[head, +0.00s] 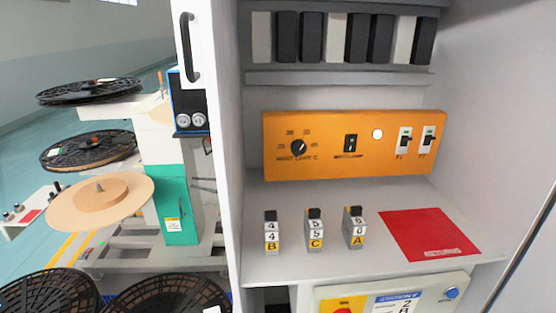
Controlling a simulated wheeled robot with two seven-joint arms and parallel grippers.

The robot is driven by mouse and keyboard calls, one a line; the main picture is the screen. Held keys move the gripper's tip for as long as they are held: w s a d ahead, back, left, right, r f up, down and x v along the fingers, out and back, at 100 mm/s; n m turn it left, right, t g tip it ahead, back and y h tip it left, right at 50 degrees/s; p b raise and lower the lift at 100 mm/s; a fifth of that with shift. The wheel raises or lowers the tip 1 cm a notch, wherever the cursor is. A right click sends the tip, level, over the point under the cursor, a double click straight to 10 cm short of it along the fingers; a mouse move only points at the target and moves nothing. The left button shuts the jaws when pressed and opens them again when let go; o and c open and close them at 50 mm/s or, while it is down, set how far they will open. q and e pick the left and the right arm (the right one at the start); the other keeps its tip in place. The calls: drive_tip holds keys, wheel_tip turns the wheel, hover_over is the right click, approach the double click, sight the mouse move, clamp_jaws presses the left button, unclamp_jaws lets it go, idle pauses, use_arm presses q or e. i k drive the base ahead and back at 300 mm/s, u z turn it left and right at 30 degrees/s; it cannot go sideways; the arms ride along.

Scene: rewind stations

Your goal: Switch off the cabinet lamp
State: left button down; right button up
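An orange panel (325,165) is fixed across the back wall inside the open cabinet. A black rotary knob (299,148) with a numbered scale is at the panel's left. Two white breakers (404,140) with black toggles are at its right. Neither of my grippers shows in the head view.
Three numbered blocks (315,235) and a red mat (430,233) lie on the shelf below the panel. A row of dark and white binders or modules (335,38) is above. The cabinet door with a black handle (188,48) stands open left; reel stands (180,205) are beyond.

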sight(351, 140)
drive_tip(key=k, duration=1.35)
drive_tip(key=u, duration=0.65)
drive_tip(key=i, duration=1.25)
drive_tip(key=z, duration=0.45)
